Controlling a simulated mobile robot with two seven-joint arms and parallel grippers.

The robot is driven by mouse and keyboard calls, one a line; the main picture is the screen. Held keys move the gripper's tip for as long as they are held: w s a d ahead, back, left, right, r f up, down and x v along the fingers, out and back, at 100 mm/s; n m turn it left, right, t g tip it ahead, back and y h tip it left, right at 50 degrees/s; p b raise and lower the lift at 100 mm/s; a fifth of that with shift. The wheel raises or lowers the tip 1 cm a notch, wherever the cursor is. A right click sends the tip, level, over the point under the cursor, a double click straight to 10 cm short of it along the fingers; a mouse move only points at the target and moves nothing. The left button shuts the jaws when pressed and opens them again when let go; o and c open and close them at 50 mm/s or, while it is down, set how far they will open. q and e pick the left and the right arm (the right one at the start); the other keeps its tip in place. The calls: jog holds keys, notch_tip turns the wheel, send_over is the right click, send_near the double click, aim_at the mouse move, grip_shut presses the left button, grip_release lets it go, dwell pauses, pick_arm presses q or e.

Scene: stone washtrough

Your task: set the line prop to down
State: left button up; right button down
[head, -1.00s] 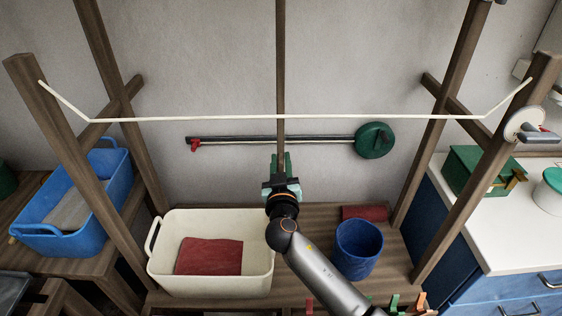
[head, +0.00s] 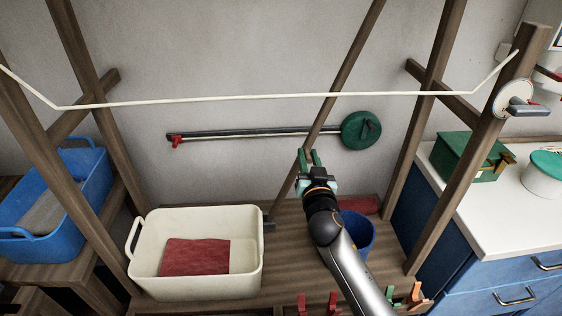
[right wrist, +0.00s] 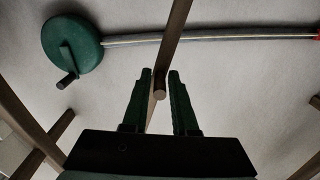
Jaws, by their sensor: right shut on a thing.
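The line prop (head: 350,62) is a long brown wooden pole. In the head view it leans, its top to the right and its lower end near the cream tub. My right gripper (head: 309,156) is shut on the pole's lower part. In the right wrist view the pole (right wrist: 176,40) passes up from between the green fingers (right wrist: 160,82). The pale line (head: 220,99) runs across between the wooden posts and crosses the pole in the head view; I cannot tell whether they touch. The pole's top is outside the head view. My left gripper is not in view.
A cream tub (head: 255,250) with a red cloth stands on the wooden bench, left of my right arm. A blue bucket (head: 358,235) is partly hidden behind the arm. A dark rod with a green disc (head: 361,130) is on the wall behind. Wooden posts flank both sides.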

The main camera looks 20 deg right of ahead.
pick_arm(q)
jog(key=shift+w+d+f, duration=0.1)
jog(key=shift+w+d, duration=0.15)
pick_arm(e)
jog(key=d, duration=0.1)
jog(key=d+f+m, duration=0.1)
jog(key=s+d, duration=0.1)
jog(key=shift+d+f, duration=0.2)
jog(key=c, duration=0.8)
grip_release()
jog(key=shift+d+f, duration=0.1)
jog(key=shift+c, duration=0.2)
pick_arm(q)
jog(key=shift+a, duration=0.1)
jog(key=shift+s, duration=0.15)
pick_arm(e)
jog(key=shift+a, duration=0.2)
